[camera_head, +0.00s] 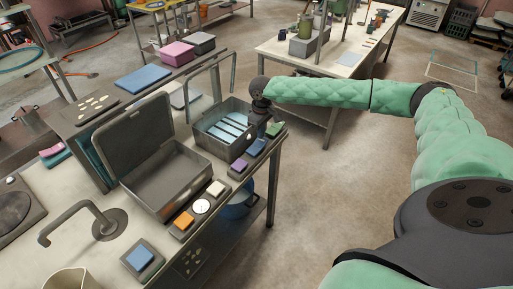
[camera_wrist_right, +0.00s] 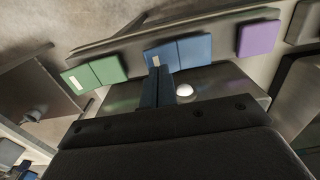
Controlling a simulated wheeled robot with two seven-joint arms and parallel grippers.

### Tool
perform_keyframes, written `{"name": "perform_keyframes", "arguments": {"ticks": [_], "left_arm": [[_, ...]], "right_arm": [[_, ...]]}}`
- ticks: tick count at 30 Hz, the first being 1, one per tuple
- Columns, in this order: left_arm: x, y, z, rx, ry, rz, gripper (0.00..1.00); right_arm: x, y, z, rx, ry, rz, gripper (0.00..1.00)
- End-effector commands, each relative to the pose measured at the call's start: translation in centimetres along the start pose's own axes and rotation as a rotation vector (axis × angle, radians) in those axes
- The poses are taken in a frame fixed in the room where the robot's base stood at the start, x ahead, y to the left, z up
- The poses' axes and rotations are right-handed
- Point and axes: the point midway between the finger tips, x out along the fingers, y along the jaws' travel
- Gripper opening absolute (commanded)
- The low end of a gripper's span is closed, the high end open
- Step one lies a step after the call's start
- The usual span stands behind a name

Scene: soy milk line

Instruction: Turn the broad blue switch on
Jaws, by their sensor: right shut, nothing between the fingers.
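The broad blue switch (camera_head: 256,147) sits on the front edge of the metal counter, between a purple button and a green switch. In the right wrist view the blue switch (camera_wrist_right: 193,49) is a wide rocker with two halves and a small pale mark on its left half. My right gripper (camera_head: 262,124) is above and behind it in the head view. In the wrist view the shut, empty fingers (camera_wrist_right: 157,76) reach to the marked half and cover part of it. I cannot tell whether they touch it. My left gripper is not in view.
A green switch (camera_wrist_right: 94,73) and a purple button (camera_wrist_right: 258,38) flank the blue switch. A metal tray with blue bars (camera_head: 213,141) stands right behind. An open lidded box (camera_head: 168,183), a white button (camera_head: 216,188) and an orange button (camera_head: 184,219) are nearer. The floor to the right is clear.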

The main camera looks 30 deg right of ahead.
Motion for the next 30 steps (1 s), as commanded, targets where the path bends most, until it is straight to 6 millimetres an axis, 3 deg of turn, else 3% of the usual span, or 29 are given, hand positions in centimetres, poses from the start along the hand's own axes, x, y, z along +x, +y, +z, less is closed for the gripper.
{"name": "perform_keyframes", "arguments": {"ticks": [30], "left_arm": [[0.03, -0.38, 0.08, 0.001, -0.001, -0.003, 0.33]], "right_arm": [[0.74, -0.01, -0.01, 0.0, 0.0, 0.0, 0.0]]}}
